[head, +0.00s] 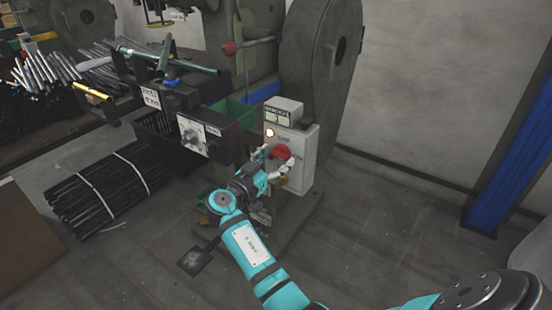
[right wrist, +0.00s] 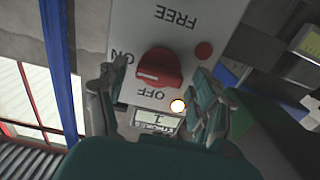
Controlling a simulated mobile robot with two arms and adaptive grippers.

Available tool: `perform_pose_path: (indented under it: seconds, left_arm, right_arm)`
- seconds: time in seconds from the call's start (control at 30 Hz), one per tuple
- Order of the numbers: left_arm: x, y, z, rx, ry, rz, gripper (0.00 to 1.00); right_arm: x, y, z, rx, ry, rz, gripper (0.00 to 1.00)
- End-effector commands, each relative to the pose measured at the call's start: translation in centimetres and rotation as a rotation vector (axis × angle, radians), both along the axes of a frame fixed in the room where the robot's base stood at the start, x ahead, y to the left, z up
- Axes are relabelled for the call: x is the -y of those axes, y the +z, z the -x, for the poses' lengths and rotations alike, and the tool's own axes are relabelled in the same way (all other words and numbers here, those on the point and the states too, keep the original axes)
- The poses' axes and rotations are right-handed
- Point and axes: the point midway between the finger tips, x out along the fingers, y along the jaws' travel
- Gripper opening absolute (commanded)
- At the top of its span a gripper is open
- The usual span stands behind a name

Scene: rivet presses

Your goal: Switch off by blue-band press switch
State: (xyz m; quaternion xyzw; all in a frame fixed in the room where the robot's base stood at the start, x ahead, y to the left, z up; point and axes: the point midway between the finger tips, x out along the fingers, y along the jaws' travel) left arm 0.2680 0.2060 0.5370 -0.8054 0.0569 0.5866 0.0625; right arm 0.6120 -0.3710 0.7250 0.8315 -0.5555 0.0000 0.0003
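The switch box (head: 299,162) is a light grey panel on the front of a green-grey press. A blue band (head: 262,91) shows on the press. The red rotary knob (right wrist: 159,68) has a white mark toward the ON label; OFF and FREE labels are beside it. My left gripper is not in view.
A lit lamp (right wrist: 178,106) and a small display (right wrist: 157,119) sit on the panel near the knob. Another control box (head: 205,137) stands to the left. Bundled dark rods (head: 100,190) lie on the floor at left. A blue post (head: 510,160) stands at right; floor between is clear.

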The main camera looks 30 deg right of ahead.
Motion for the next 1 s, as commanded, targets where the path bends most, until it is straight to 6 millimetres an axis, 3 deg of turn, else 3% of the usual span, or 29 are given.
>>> perform_pose_path:
  seconds: [0.03, 0.37, 0.67, 1.0]
  left_arm:
    - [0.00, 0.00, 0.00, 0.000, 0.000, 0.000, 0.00]
    - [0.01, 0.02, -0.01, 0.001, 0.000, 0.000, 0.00]
    - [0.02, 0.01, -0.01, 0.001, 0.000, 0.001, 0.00]
    - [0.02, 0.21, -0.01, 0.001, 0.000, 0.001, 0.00]
  right_arm:
    - [0.01, -0.01, 0.01, 0.000, 0.000, 0.000, 0.57]
    - [0.03, 0.02, 0.00, 0.000, 0.000, 0.000, 0.17]
    - [0.03, 0.05, -0.01, -0.038, 0.000, 0.017, 0.17]
    - [0.01, 0.13, -0.02, -0.249, 0.000, 0.104, 0.17]
